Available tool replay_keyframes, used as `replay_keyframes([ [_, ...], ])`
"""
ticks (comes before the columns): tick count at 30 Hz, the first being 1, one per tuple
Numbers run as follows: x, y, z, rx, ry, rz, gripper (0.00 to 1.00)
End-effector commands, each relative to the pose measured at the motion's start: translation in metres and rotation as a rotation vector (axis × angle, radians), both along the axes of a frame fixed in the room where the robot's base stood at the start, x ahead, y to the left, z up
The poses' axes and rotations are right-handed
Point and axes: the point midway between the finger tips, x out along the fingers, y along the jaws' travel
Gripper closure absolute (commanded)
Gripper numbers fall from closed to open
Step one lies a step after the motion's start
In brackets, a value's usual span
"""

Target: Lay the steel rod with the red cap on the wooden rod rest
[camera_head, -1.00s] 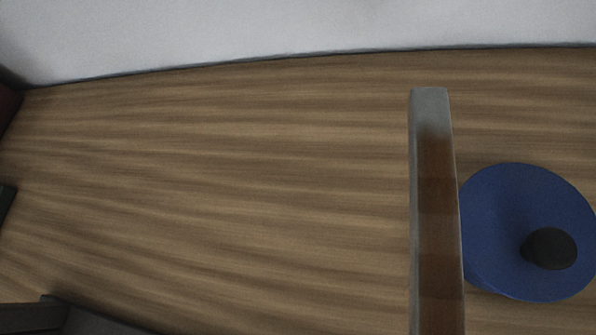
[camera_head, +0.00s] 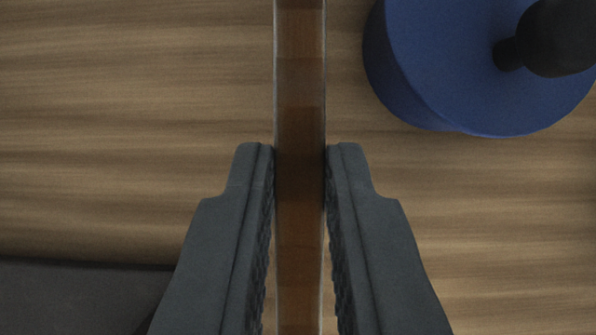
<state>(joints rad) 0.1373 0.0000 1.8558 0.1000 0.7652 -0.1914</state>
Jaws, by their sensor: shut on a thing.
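A long straight bar, which looks like the steel rod (camera_head: 300,110), runs from top to bottom through the middle of the view. Its face is brown and banded, as if mirroring wood, with thin grey edges. Both its ends lie outside the view and no red cap shows. My gripper (camera_head: 300,165) is shut on the rod, with one dark ridged finger against each side. I cannot make out the wooden rod rest.
A blue round thing (camera_head: 430,60) with a black knob (camera_head: 560,38) stands close to the right of the rod. A dark flat surface (camera_head: 80,295) fills the lower left corner. The wood-grained surface (camera_head: 130,130) left of the rod is clear.

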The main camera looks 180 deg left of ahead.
Motion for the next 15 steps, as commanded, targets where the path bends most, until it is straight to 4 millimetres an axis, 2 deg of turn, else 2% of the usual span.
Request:
replay_keyframes([
  [6, 0.000, 0.000, -0.027, 0.000, 0.000, 0.000, 1.00],
  [15, 0.000, 0.000, -0.030, 0.000, -0.001, 0.000, 1.00],
])
